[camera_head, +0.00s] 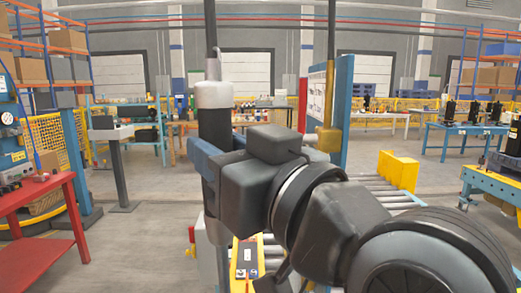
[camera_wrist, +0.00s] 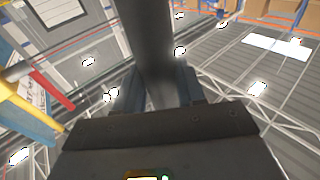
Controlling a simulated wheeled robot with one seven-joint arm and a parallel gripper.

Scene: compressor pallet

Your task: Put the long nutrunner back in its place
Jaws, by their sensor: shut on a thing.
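The long nutrunner (camera_head: 214,122) is a dark upright cylinder with a pale grey collar, hanging from a dark cable or rod at its top. It is just left of the middle of the head view. My gripper (camera_head: 205,160) is shut around its dark body, and the arm reaches in from the lower right. In the wrist view, which looks up at the roof, the nutrunner's dark shaft (camera_wrist: 150,40) runs between the two fingers of my gripper (camera_wrist: 158,85). My wrist hides part of its lower body. I cannot make out its resting place.
A roller conveyor (camera_head: 385,193) with a yellow block (camera_head: 398,170) lies behind my arm. A red table (camera_head: 40,205) stands at left.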

